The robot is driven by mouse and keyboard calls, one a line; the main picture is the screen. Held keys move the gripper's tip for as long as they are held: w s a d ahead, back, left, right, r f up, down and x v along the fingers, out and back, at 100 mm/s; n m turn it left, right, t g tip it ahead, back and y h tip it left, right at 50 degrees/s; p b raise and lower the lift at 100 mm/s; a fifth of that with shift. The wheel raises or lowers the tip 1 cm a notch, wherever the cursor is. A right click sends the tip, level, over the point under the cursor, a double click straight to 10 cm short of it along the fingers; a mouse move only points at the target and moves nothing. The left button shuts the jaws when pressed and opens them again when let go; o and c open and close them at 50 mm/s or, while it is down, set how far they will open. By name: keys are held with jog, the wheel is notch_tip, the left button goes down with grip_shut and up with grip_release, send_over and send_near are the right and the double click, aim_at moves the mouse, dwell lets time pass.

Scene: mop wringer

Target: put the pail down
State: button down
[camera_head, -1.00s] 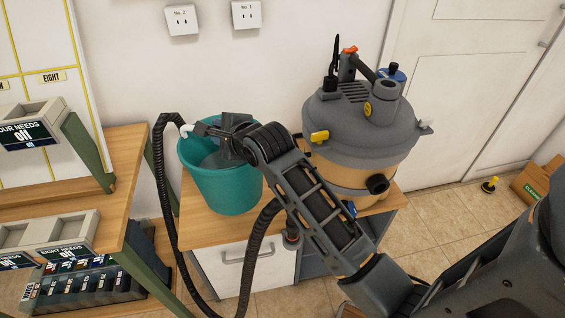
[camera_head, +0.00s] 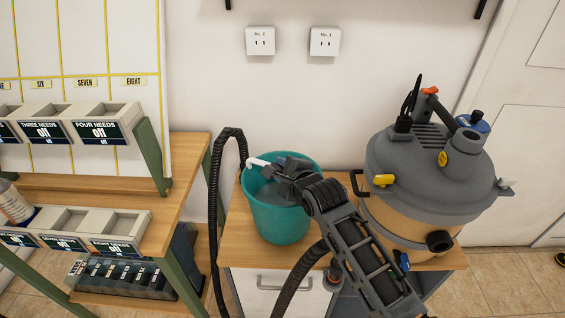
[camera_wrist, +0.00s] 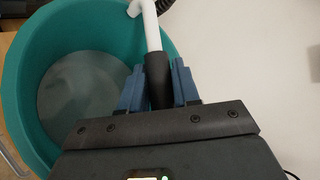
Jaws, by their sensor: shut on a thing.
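The teal pail (camera_head: 279,219) is upright over the wooden top of a low cabinet, with a greyish surface inside it. I cannot tell whether its base rests on the top or hangs just above it. My gripper (camera_head: 285,173) is at the pail's rim. In the wrist view, my gripper (camera_wrist: 158,84) is shut on the black grip of a white bent handle (camera_wrist: 150,28), which reaches to the rim of the pail (camera_wrist: 22,100). The fingers and wrist hide part of the rim and of the handle.
The cabinet top (camera_head: 240,254) has a large grey and tan vacuum (camera_head: 430,200) on the right, close to the pail. A black hose (camera_head: 214,200) loops along the left. A shelf rack (camera_head: 172,200) with bins stands further left. The wall is behind.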

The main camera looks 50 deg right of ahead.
jog(key=shift+w+f, duration=0.1)
jog(key=shift+f, duration=1)
jog(key=c, duration=1.3)
grip_release()
jog(key=shift+f, duration=0.35)
jog(key=o, duration=0.5)
jog(key=shift+r, duration=0.1)
jog(key=v, duration=1.2)
jog(key=shift+b, duration=0.3)
